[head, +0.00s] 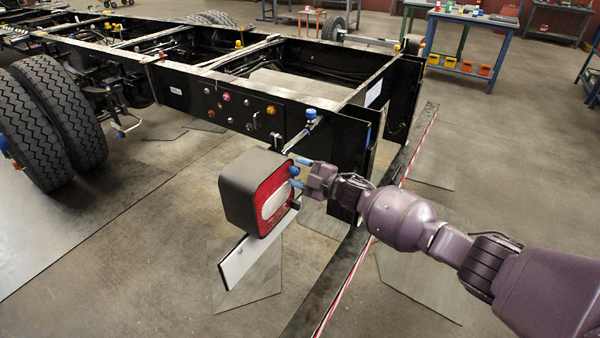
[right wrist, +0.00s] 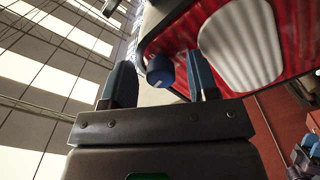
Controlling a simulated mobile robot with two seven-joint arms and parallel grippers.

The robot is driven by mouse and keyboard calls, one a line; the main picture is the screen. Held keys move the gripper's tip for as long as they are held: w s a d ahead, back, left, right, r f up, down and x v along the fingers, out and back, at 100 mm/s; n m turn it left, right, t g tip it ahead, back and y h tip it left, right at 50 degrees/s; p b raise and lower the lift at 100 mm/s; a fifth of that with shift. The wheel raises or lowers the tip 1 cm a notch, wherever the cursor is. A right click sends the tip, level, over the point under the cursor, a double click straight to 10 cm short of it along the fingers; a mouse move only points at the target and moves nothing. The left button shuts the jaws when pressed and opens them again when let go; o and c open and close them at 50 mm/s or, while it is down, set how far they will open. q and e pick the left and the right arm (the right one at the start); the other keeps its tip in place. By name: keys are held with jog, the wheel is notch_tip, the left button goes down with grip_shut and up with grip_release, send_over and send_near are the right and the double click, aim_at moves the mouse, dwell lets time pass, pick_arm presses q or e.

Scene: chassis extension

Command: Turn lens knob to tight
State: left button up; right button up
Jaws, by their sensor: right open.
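The tail lamp (head: 237,189) is a dark box with a red and white lens, seen near the middle of the head view. The small round blue lens knob (head: 294,170) is at the lens's upper right edge. In the right wrist view the knob (right wrist: 160,70) appears between the two blue fingers, with a visible gap on each side. My right gripper (head: 300,172) is open at the knob, coming from the right. In the right wrist view the lens (right wrist: 240,45) fills the upper right. No tight mark is readable. My left gripper is not in view.
The black truck chassis (head: 200,85) stretches behind the lamp. A white plate (head: 245,262) is below the lamp. A red and white striped strip (head: 350,275) runs along the floor under my right arm. A blue workbench (head: 475,55) stands at the back right. Open floor lies in front.

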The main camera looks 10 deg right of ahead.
jog(key=v, duration=1.1)
jog(key=shift+p, duration=0.4)
